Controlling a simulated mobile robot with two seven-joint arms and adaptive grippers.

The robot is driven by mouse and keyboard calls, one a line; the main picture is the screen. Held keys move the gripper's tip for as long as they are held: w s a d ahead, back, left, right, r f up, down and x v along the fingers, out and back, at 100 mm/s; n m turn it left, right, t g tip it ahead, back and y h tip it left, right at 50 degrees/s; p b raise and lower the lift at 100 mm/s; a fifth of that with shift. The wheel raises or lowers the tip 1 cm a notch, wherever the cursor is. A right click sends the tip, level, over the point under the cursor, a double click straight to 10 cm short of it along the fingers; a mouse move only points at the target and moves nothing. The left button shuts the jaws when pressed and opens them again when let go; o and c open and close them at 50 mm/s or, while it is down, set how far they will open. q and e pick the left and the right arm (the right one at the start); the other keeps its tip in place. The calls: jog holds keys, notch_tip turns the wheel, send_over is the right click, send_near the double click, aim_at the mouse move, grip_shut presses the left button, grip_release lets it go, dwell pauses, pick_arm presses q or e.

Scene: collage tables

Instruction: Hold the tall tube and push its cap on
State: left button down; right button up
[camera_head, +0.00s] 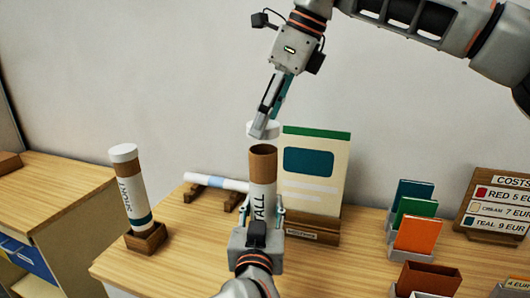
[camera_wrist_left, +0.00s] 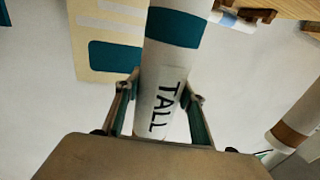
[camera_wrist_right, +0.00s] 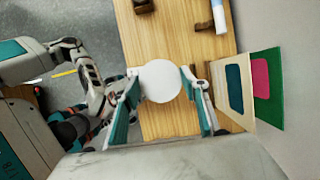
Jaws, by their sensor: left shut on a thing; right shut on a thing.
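The tall tube (camera_head: 262,188), white with a brown open top and marked TALL, stands upright above the table. My left gripper (camera_head: 262,214) is shut on it from the near side. The left wrist view shows the tube (camera_wrist_left: 172,75) between both fingers, with a teal band. My right gripper (camera_head: 268,124) comes down from above and is shut on the white cap (camera_head: 270,130). The cap is just above the tube's open mouth, with a small gap between them. The right wrist view shows the cap (camera_wrist_right: 160,81) as a white disc between the fingers, hiding the tube beneath.
A capped tube marked SHORT (camera_head: 132,190) leans in a wooden holder (camera_head: 146,240) on the left. A white tube (camera_head: 216,182) lies on wooden rests. A cream board (camera_head: 318,175) stands close behind the tall tube. Coloured cards (camera_head: 417,234) and a costs sign (camera_head: 497,205) are right.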

jog(key=shift+f, duration=1.05)
jog(key=shift+f, duration=0.9)
jog(key=shift+f, duration=0.7)
jog(key=o, duration=0.8)
jog(key=shift+r, duration=0.1)
jog(key=v, duration=1.2)
